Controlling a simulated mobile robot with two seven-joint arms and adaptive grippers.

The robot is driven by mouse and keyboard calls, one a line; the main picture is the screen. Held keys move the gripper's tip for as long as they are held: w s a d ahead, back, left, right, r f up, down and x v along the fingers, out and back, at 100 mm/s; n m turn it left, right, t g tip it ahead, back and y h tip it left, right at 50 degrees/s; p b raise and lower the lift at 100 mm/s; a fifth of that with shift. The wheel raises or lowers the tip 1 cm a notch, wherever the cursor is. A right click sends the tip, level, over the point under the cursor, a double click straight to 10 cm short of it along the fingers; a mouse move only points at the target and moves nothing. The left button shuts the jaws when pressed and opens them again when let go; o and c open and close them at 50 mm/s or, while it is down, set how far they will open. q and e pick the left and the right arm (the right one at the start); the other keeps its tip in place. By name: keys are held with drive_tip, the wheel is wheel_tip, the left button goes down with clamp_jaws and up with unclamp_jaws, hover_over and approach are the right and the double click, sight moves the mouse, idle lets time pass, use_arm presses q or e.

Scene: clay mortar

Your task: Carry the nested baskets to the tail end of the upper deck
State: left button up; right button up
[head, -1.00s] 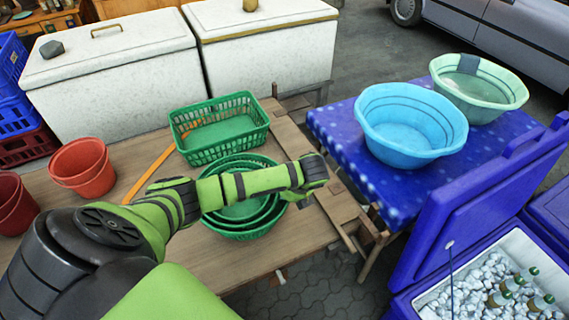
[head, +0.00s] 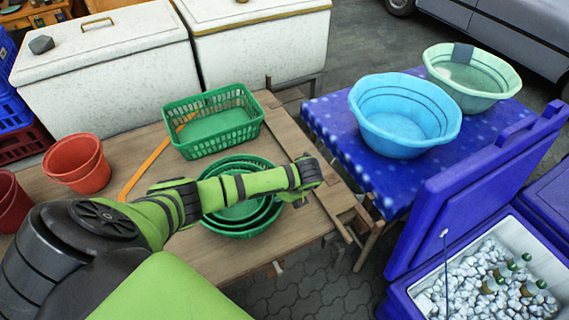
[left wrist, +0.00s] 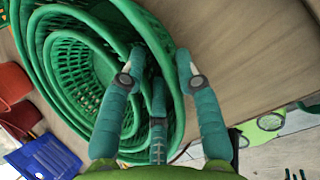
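Several round green baskets (head: 238,212) are nested in one another at the near right part of the wooden deck (head: 120,195). In the head view my left forearm crosses over them and my left gripper (head: 305,178) is at their right side, its fingers mostly hidden. In the left wrist view the fingers of the left gripper (left wrist: 160,68) straddle the stacked rims of the nested baskets (left wrist: 92,72), one finger inside and one outside, close around them. Whether the baskets are clear of the deck is hard to tell.
A rectangular green basket (head: 213,124) stands just behind the nested ones. Red buckets (head: 77,165) stand at the left. A blue-covered table (head: 330,120) with a blue basin (head: 404,115) and an open ice chest (head: 430,215) stand at the right. The deck's front middle looks bare.

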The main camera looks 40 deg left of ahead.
use_arm(q)
drive_tip(key=v, duration=1.1)
drive_tip(key=shift+r, duration=0.2)
drive_tip(key=shift+d, duration=0.15)
